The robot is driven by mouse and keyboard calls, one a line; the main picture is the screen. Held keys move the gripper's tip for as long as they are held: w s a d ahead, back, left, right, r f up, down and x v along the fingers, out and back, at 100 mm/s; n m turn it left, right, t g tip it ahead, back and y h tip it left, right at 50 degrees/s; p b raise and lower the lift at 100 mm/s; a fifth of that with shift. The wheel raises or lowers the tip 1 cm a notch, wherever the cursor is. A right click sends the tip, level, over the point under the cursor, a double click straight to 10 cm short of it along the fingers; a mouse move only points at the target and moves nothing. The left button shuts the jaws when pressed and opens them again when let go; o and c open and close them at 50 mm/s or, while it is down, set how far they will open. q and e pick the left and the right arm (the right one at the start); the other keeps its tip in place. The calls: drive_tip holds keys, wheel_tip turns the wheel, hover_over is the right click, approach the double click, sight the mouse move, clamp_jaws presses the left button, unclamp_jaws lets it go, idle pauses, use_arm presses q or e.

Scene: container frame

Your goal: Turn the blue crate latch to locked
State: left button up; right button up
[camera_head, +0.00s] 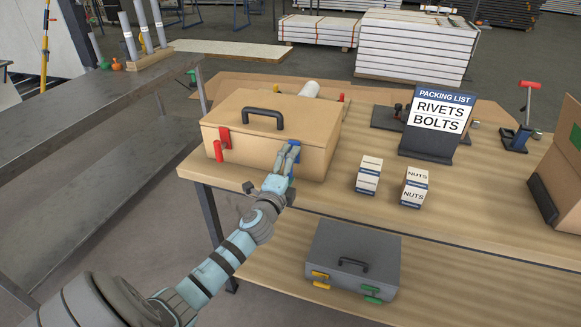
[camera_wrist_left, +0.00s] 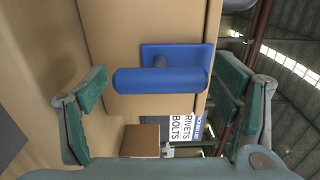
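A tan crate (camera_head: 257,136) with a black handle stands on the wooden workbench. Its blue latch (camera_head: 295,161) is on the front face at the right and is partly hidden by my left gripper (camera_head: 287,152). In the left wrist view the blue latch (camera_wrist_left: 160,80) shows as a square plate with a round bar standing off it. The bar runs upright along the crate front, reaching below the plate. My left gripper (camera_wrist_left: 163,84) is open, with one finger beyond each end of the bar and gaps on both sides. My right gripper is not in view.
A red latch (camera_head: 220,145) sits on the crate's left front. Small labelled boxes (camera_head: 369,175) and a packing list sign (camera_head: 436,120) stand to the right. A grey case (camera_head: 352,262) lies on the lower shelf. Bench surface around the small boxes is clear.

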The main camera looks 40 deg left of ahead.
use_arm(q)
drive_tip(key=shift+s+d, duration=0.1)
drive_tip(key=shift+s, duration=0.3)
drive_tip(key=v, duration=1.1)
drive_tip(key=shift+d, duration=0.1)
